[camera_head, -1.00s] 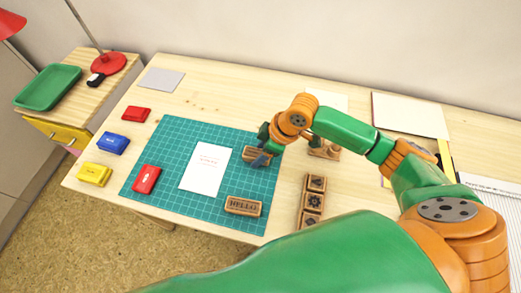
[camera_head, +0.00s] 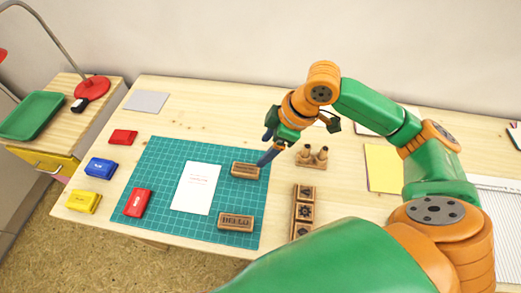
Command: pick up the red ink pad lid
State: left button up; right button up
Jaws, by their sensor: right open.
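A red ink pad (camera_head: 138,202) lies on the left part of the green cutting mat. A second red pad-like piece (camera_head: 123,137) lies on the bare wood behind it. I cannot tell from here which of them is or carries the lid. My right gripper (camera_head: 268,146) is open and empty. It hangs above the mat's right edge, over and beside a wooden stamp block (camera_head: 246,170), well to the right of both red pieces. My left gripper is out of view.
A blue pad (camera_head: 100,168) and a yellow pad (camera_head: 83,202) stand left of the green mat (camera_head: 160,160). White paper (camera_head: 196,187), a HELLO stamp (camera_head: 236,221), a stamp tray (camera_head: 303,211) and a wooden holder (camera_head: 312,159) lie around. The mat's left side is clear above.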

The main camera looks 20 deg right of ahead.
aim_at(136, 206)
jog(key=k, duration=1.5)
